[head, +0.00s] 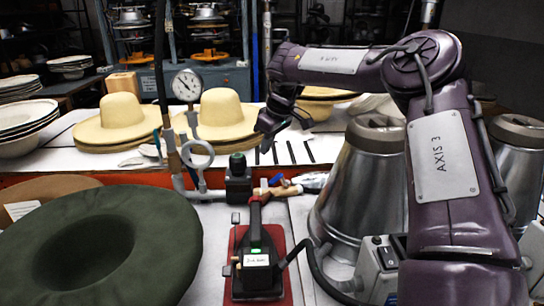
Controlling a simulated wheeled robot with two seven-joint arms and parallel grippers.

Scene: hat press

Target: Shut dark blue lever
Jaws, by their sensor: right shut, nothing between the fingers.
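A small blue lever-like piece (276,180) sits at the pipe fitting in the middle of the head view, beside a red piece and a tan piece. It is small, and I cannot tell its exact position. My right gripper (266,143) is at the end of the purple arm that comes in from the right. It is shut and empty. It appears above and slightly left of the blue piece in the picture, apart from it. My left gripper is not in view.
A pressure gauge (187,86) stands on the pipes to the left. A black iron (257,262) rests on a red mat (285,262) in front. A large green hat (150,240) fills the lower left. Metal cones (350,195) stand right. Straw hats (118,118) lie behind.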

